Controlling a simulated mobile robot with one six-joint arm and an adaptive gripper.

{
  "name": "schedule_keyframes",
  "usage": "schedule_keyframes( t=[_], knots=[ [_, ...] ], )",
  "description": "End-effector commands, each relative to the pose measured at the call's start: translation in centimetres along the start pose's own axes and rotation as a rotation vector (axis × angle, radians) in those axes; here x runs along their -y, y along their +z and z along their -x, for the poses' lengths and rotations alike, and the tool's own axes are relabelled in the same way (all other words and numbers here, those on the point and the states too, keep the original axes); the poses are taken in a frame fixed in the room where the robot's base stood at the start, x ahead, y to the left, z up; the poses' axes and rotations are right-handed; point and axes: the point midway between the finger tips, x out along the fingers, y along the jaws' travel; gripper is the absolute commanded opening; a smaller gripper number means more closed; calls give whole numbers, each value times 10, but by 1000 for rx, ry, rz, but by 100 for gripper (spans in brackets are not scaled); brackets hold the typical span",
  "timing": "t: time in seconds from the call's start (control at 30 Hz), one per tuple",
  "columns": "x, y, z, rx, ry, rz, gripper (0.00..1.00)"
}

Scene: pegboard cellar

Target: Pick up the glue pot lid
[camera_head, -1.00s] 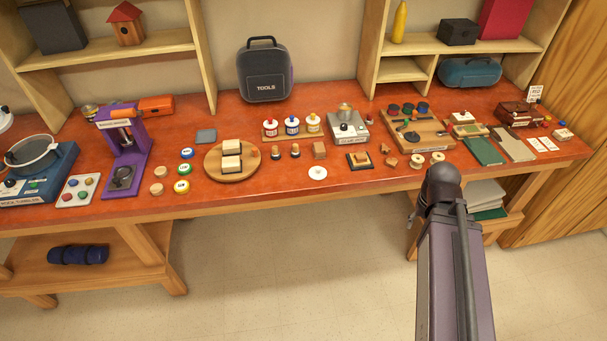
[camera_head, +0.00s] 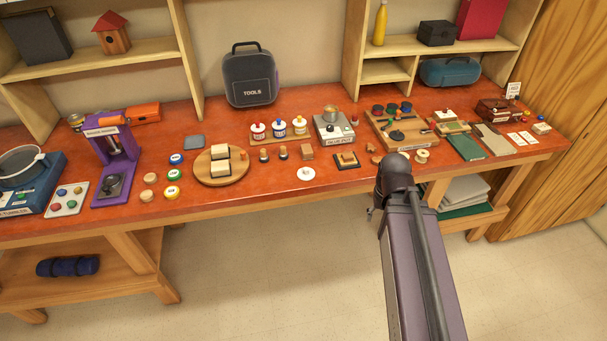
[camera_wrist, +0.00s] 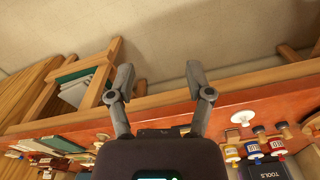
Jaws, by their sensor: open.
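The glue pot lid appears to be the small white disc with a knob (camera_head: 306,174), lying near the front edge of the red bench top (camera_head: 235,192). It also shows in the wrist view, right of my gripper (camera_wrist: 243,117). The glue pot (camera_head: 331,112) sits on a grey heater box (camera_head: 335,130) behind it. In the wrist view, my gripper (camera_wrist: 160,78) has its two fingers spread with nothing between them. In the head view, my arm's end stands in front of the bench, right of the lid, and hides the fingers.
A wooden block (camera_head: 306,153) and a dark-based block (camera_head: 346,160) stand near the lid. A round board (camera_head: 205,175) lies to its left, and bottles (camera_head: 279,129) stand behind. A spool (camera_head: 422,156) is to the right. The floor in front is clear.

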Motion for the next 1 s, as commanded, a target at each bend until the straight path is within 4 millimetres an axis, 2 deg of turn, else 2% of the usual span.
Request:
schedule_keyframes(
  t=[0.17, 0.27, 0.33, 0.47, 0.6, 0.7, 0.83, 1.0],
  knots=[
    [14, -30, 7, -10, -4, 57, 68],
    [23, -59, 13, -21, -9, 128, 68],
    [38, -85, 18, -31, -13, 188, 68],
    [79, -137, 29, -53, -21, 320, 68],
    [130, -189, 41, -79, -30, 464, 68],
    [163, -216, 47, -94, -35, 551, 68],
    [194, -238, 52, -109, -40, 629, 68],
    [209, -246, 53, -116, -42, 669, 68]
  ],
)
